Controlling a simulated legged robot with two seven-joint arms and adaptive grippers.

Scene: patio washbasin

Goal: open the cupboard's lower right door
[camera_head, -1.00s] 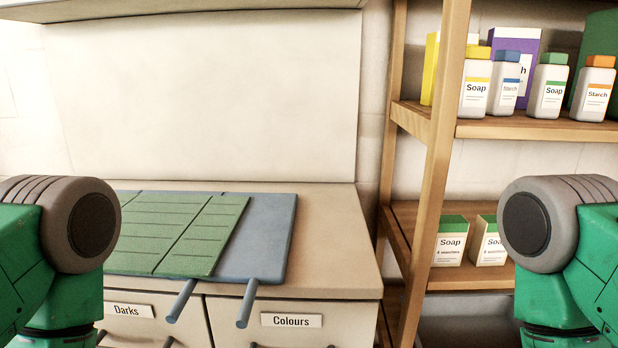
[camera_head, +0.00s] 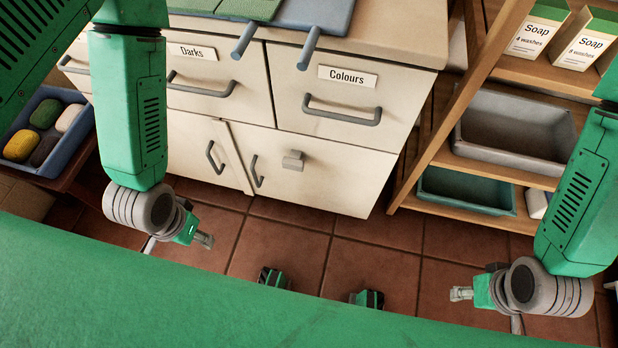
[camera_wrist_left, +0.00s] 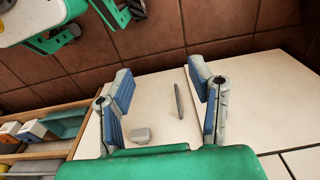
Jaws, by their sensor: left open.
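The cupboard's lower right door (camera_head: 315,185) is cream and shut flush, below the "Colours" drawer. Its grey bar handle (camera_head: 257,171) is upright near the door's left edge. A small grey block (camera_head: 292,160) sits on the door, right of the handle. In the left wrist view, the handle (camera_wrist_left: 179,100) shows between the open, empty fingers of my left gripper (camera_wrist_left: 160,72), and the block (camera_wrist_left: 140,136) is beside it. In the head view, my left gripper (camera_head: 205,240) is below and left of the door. My right gripper (camera_head: 460,294) is low at right; its jaws are too small to judge.
The lower left door (camera_head: 195,150) is shut beside it. The "Darks" drawer (camera_head: 215,80) and "Colours" drawer (camera_head: 335,98) are shut above. A wooden shelf (camera_head: 440,150) with bins stands at right. A blue tray (camera_head: 70,150) stands at left. Tiled floor (camera_head: 370,255) before the door is clear.

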